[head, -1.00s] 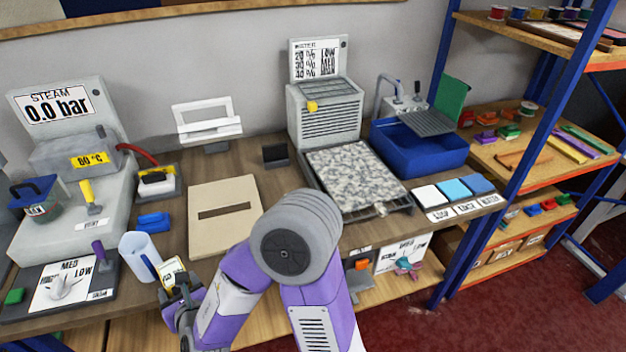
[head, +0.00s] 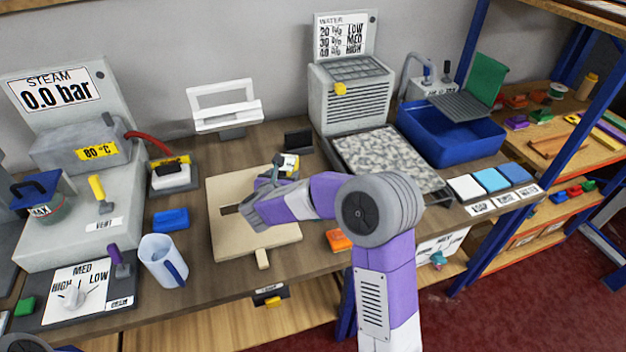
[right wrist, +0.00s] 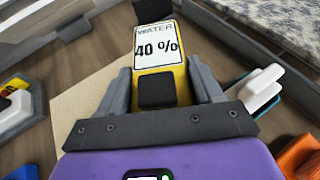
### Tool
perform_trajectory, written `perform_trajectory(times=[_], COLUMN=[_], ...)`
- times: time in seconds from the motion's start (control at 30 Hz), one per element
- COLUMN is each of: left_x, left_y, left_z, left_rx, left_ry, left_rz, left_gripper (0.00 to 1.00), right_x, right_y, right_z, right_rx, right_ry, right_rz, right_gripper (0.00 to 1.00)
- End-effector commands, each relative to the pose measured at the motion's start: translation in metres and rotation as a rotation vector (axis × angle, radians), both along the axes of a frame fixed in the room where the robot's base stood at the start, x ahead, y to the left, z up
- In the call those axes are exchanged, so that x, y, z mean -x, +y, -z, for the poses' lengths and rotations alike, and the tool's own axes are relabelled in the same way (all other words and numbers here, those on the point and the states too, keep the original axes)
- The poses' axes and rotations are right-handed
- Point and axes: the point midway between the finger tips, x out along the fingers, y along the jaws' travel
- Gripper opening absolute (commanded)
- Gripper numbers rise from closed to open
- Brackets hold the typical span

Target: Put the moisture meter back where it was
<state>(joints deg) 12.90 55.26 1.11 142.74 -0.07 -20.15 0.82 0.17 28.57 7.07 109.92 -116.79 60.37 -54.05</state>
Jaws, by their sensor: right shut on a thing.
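The moisture meter (right wrist: 160,48) is yellow with a white screen reading "WATER 40 %". In the right wrist view it sits between the two grey fingers of my right gripper (right wrist: 162,84), which is shut on it. In the head view the meter (head: 289,163) shows small at the tip of my right gripper (head: 272,184), over the far part of the beige slotted board (head: 228,238). A small black stand (head: 299,141) is just beyond it, near the wall, with nothing seen on it. My left gripper is not in view.
A grey mottled slab in a tray (head: 385,155) lies to the right, before the grey vented unit (head: 350,100). A clear jug (head: 163,262), a blue block (head: 171,220) and the steam unit (head: 90,200) are left. An orange item (head: 338,240) lies near the front edge.

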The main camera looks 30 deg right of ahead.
Motion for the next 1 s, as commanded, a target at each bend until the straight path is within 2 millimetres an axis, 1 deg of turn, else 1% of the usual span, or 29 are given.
perform_trajectory(times=[0.03, 0.1, 0.2, 0.3, 0.4, 0.47, 0.57, 0.67, 0.8, 0.97, 1.0], left_x=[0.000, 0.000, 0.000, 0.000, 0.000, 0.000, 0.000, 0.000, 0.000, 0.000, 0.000], left_y=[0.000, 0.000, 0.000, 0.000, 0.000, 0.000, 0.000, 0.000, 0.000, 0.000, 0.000], left_z=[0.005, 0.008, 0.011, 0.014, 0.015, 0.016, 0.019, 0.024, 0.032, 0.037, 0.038], left_rx=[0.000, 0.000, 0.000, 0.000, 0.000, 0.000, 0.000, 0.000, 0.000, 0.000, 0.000], left_ry=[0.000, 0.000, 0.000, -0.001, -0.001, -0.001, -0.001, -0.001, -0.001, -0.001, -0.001], left_rz=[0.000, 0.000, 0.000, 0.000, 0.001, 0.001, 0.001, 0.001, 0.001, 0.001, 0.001], left_gripper=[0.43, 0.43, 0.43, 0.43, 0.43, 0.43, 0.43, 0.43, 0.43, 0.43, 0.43], right_x=[-0.013, -0.026, -0.040, -0.050, -0.055, -0.056, -0.057, -0.057, -0.057, -0.057, -0.057], right_y=[-0.018, -0.041, -0.070, -0.092, -0.107, -0.112, -0.117, -0.117, -0.117, -0.117, -0.117], right_z=[0.000, -0.002, -0.005, -0.008, -0.010, -0.011, -0.006, 0.009, 0.034, 0.047, 0.052], right_rx=[-0.002, -0.001, 0.000, 0.001, 0.001, 0.001, 0.002, 0.003, 0.002, 0.003, 0.002], right_ry=[-0.005, -0.005, -0.003, -0.003, -0.003, -0.003, 0.000, 0.001, 0.001, -0.001, -0.001], right_rz=[0.054, 0.120, 0.196, 0.252, 0.287, 0.300, 0.310, 0.311, 0.310, 0.310, 0.310], right_gripper=[0.22, 0.22, 0.22, 0.22, 0.22, 0.22, 0.22, 0.22, 0.22, 0.22, 0.22])
